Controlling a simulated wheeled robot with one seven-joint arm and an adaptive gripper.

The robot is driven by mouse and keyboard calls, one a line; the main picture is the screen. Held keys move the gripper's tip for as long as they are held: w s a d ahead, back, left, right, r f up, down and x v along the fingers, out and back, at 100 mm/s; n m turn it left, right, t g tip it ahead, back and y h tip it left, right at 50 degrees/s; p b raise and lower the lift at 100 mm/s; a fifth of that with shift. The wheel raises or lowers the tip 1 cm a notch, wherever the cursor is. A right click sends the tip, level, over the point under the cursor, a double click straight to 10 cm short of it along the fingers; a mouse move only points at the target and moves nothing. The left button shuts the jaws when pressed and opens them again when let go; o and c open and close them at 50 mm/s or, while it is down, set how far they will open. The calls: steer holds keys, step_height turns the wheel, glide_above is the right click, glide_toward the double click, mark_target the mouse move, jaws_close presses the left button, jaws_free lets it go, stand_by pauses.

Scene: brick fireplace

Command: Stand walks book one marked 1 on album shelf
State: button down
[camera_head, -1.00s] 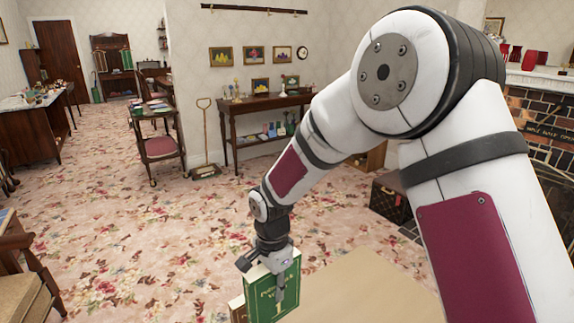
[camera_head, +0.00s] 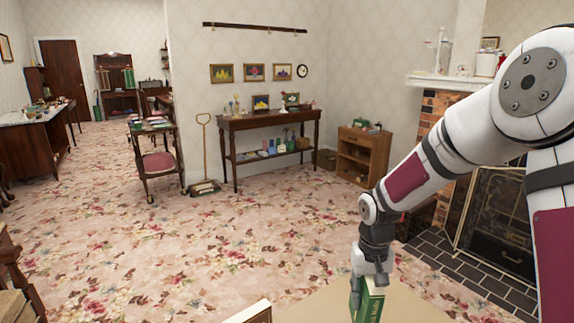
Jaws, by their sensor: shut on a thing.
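My gripper (camera_head: 371,277) is shut on the top of a green book (camera_head: 369,303), low in the picture right of centre. The book is upright, turned nearly edge-on, and its lower part is cut off by the frame; its number is not readable now. A brown book (camera_head: 252,313) with a pale page edge stands to the left, apart from the held book, mostly below the frame. A small wooden shelf unit (camera_head: 351,168) stands by the back wall; I cannot tell whether it is the album shelf.
A tan tabletop (camera_head: 415,300) lies under my gripper. Beyond it is open flowered carpet (camera_head: 250,235). A dark side table (camera_head: 265,123) with ornaments stands at the wall. The brick fireplace and its dark hearth (camera_head: 455,268) are on the right, behind my arm.

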mark_target(372, 301)
steer(key=s+r+p, duration=0.9)
steer(key=p, duration=0.4)
steer(key=shift+s+d+r, duration=0.15)
steer(key=shift+d+r, duration=0.2)
steer(key=shift+d, duration=0.05)
